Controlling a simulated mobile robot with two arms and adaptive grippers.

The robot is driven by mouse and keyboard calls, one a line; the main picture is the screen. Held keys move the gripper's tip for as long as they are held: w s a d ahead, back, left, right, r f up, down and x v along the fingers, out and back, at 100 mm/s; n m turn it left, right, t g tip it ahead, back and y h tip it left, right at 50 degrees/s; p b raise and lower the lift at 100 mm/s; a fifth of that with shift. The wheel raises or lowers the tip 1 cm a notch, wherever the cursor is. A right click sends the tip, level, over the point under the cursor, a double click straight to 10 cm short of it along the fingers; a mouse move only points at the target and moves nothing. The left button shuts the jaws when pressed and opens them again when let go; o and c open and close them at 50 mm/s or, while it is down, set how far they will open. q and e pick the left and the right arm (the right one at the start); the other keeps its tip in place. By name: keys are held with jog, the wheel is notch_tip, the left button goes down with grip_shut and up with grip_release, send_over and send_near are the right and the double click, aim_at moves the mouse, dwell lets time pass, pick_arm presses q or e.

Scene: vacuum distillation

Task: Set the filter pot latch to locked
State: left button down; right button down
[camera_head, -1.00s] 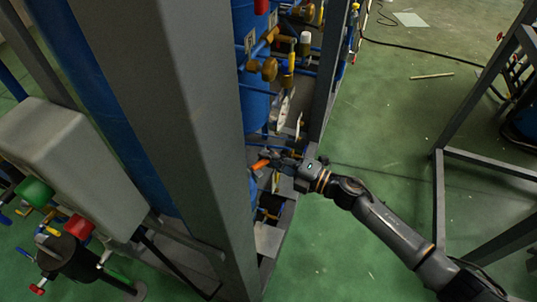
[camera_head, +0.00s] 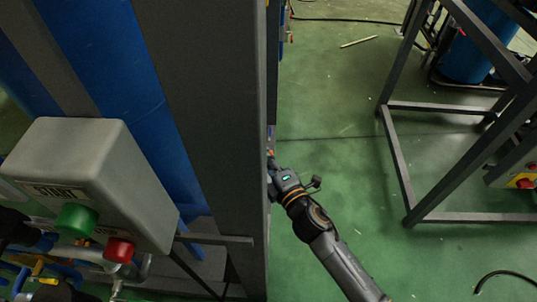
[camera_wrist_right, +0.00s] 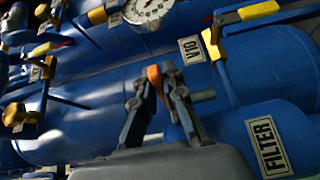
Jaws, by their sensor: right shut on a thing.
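In the right wrist view, my right gripper (camera_wrist_right: 158,88) is shut on a small orange latch handle (camera_wrist_right: 154,75), which shows between the fingertips. A blue filter pot (camera_wrist_right: 235,130) with a white FILTER label (camera_wrist_right: 267,145) lies just to the right of the fingers. In the head view, my right gripper (camera_head: 271,166) is at the edge of the grey post, which hides the fingertips, most of the handle and the pot. Whether the latch is locked cannot be told. My left gripper is not in view.
A thick grey post (camera_head: 205,110) stands close to my right gripper. A grey START box (camera_head: 85,175) with green and red buttons is at left. Valves with yellow handles (camera_wrist_right: 258,11) and a gauge (camera_wrist_right: 147,9) surround the gripper.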

jog(key=shift+s+f+m+t+h+b, duration=0.1)
jog(key=shift+s+m+t+h+b, duration=0.15)
jog(key=shift+m+h+b, duration=0.2)
jog(key=shift+s+f+m+t+h+b, duration=0.15)
jog(key=shift+m+t+h+b, duration=0.2)
jog(key=shift+h, duration=0.2)
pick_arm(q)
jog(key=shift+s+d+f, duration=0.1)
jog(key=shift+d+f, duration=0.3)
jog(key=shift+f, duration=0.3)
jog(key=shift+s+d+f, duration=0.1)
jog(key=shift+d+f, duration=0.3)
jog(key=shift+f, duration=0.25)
pick_arm(e)
jog(key=shift+s+r+m+h, duration=0.15)
jog(key=shift+m+h, duration=0.15)
jog(key=shift+h, duration=0.3)
jog(key=c, duration=1.4)
grip_release()
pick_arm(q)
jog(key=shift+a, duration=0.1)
pick_arm(e)
jog(key=shift+r, duration=0.1)
